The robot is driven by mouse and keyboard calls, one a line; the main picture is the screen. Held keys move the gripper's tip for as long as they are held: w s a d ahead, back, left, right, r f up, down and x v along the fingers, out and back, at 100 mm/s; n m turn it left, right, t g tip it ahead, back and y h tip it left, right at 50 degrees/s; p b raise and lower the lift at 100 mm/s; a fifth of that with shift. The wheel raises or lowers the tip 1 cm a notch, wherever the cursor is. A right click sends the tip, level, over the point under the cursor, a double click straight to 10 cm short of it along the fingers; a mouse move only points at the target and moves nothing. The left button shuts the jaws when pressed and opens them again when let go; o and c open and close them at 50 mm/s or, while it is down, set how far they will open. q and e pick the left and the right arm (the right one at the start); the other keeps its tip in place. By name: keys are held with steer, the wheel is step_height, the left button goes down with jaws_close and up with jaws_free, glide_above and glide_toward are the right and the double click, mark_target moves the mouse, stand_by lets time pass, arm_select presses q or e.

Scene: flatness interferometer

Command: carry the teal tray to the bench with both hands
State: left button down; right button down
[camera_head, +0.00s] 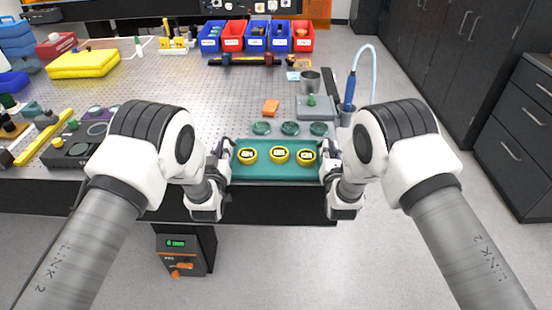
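The teal tray (277,173) is level at the front edge of the bench (165,85), with three yellow-rimmed round pieces (279,155) standing in a row in it. My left gripper (228,152) is shut on the tray's left end. My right gripper (327,152) is shut on its right end. The fingertips are small and partly hidden by the gripper bodies. I cannot tell whether the tray's underside touches the bench.
Three green round discs (290,128) lie just behind the tray. An orange block (271,107), a grey plate (316,108) and a blue pen-like tool with a hose (350,92) are further back. Red and blue bins (232,36) line the back. The perforated top is clear at centre left.

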arm_select(q)
steer(key=shift+r, duration=0.1)
arm_select(e)
steer(key=shift+r, duration=0.1)
